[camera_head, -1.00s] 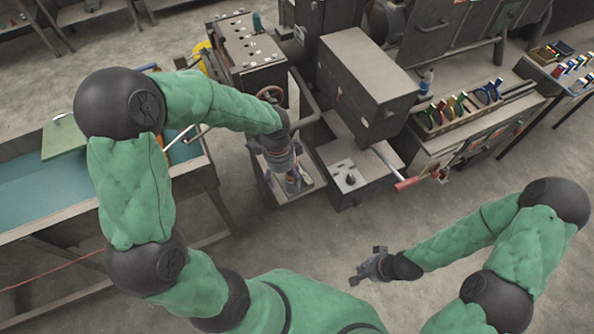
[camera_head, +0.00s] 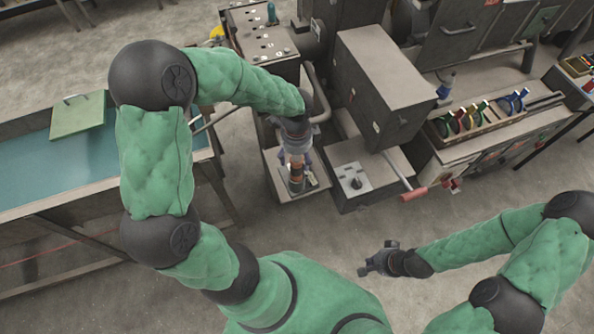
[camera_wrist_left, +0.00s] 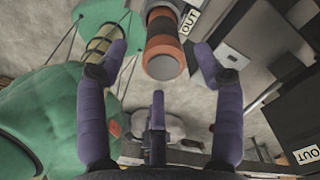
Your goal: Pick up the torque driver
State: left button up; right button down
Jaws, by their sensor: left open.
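The torque driver (camera_wrist_left: 163,50), with orange and dark bands, shows in the left wrist view at the top middle, between and beyond the fingertips. In the head view an orange-banded upright piece (camera_head: 296,172) shows just below my left gripper (camera_head: 299,160) and appears to be the same driver. In the wrist view my left gripper (camera_wrist_left: 161,62) is open, with purple fingers on either side of the driver and a gap on both sides. Its depth to the fingers is hard to judge. My right gripper (camera_head: 377,262) is open and empty over the floor.
A small shelf (camera_head: 272,183) lies below my left gripper. Beside it stands a grey machine (camera_head: 375,85) with a red-ended lever (camera_head: 413,195). A bench with a teal top (camera_head: 30,172) is at left. Floor in front is clear.

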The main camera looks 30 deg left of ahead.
aim_at(297, 173)
pick_arm(q)
jog(key=shift+w+f, duration=0.2)
jog(key=shift+f, duration=0.45)
notch_tip(297, 173, down, 5)
jog(key=shift+a+f+b, duration=0.1)
jog(key=shift+a+b, duration=0.05)
jog(key=shift+b, duration=0.45)
jog(key=c, duration=1.3)
jog(key=shift+c, duration=0.3)
jog(key=shift+r, duration=0.25)
